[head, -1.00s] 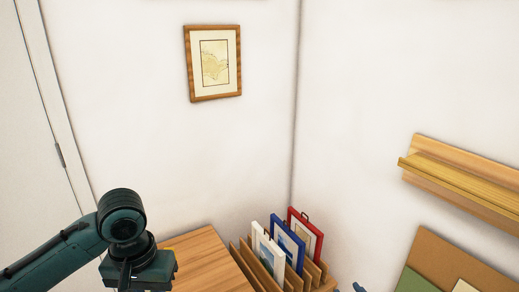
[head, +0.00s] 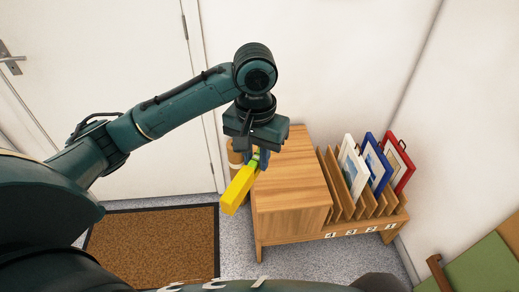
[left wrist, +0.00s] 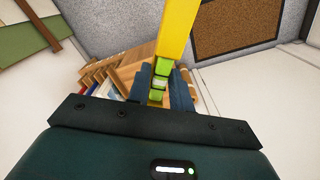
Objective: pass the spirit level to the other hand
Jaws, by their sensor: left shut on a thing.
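The spirit level is a yellow bar (head: 238,190) with a bright green part near its held end. It also shows in the left wrist view (left wrist: 178,28), stretching away from the fingers. My left gripper (head: 257,158) is shut on it and holds it by the left side of the wooden cabinet in the head view. In the left wrist view the fingers (left wrist: 160,88) are on both sides of the green part. My right gripper is not in view.
A wooden cabinet (head: 285,185) stands by the wall, with a slotted rack (head: 362,212) of white, blue and red framed prints at its right. A brown mat (head: 150,245) lies on the grey floor before a white door (head: 105,95). A green board (head: 480,268) is at lower right.

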